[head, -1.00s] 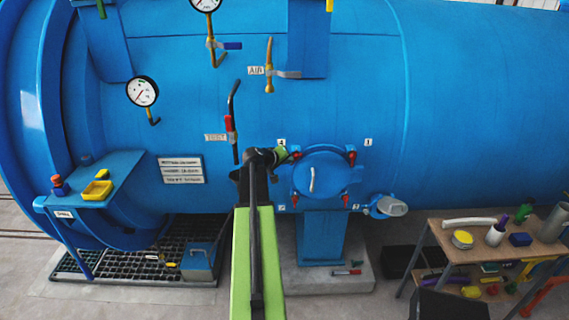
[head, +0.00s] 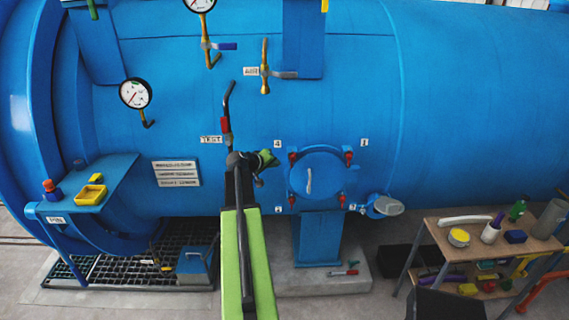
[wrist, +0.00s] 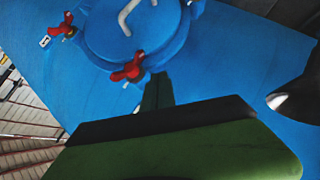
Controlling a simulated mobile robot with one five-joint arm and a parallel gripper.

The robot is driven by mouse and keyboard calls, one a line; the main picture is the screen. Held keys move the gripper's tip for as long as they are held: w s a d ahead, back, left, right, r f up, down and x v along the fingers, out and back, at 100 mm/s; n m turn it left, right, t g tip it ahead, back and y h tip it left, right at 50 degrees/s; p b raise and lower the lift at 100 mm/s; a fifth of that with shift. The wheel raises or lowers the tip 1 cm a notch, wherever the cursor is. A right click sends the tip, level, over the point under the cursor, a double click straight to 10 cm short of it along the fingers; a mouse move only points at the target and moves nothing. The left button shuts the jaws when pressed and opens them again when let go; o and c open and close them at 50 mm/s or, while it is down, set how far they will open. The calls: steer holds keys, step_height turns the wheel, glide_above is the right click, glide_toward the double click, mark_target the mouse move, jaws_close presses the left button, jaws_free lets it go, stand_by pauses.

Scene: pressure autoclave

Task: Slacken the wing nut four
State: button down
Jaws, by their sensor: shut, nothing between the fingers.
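The round blue hatch cover (head: 325,173) has a pale handle and red wing nuts around its rim. Wing nut four (head: 293,157) is at the upper left, just below the label 4 (head: 278,143). My gripper (head: 273,158) is left of this nut, with a visible gap between them. Another red wing nut (wrist: 62,27) is further left there. My gripper is shut and empty.
A red-handled valve lever (head: 226,122) marked TEST rises above my gripper. A capped side pipe (head: 384,206) projects at the hatch's lower right. A workbench (head: 470,246) with tools stands at right. A blue shelf (head: 108,180) with a yellow tray is at left.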

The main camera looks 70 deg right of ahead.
steer(key=w+a+f+n+t+y+b, duration=0.15)
steer(key=w+a+f, duration=0.25)
steer(key=w+a, duration=0.7)
steer(key=w+a+f+n+t+y+b, duration=0.15)
steer(key=w+a+f, duration=0.35)
steer(key=a, duration=1.3)
steer(key=w+a+f+n+t+y+b, duration=0.1)
steer(key=w+a+f+y, duration=0.2)
steer(key=w+a, duration=0.85)
steer(key=s+a+f+n+y+b, duration=0.1)
steer(key=a+f+n+y, duration=0.1)
steer(key=a, duration=1.7)
steer(key=s+a+f+n+g+y+b, duration=0.1)
steer(key=s+a+f+n+y, duration=0.1)
steer(key=a, duration=1.6)
steer(key=shift+a+f+n+y, duration=0.35)
steer(key=shift+f+n+y, duration=0.45)
steer(key=shift+f+n, duration=0.15)
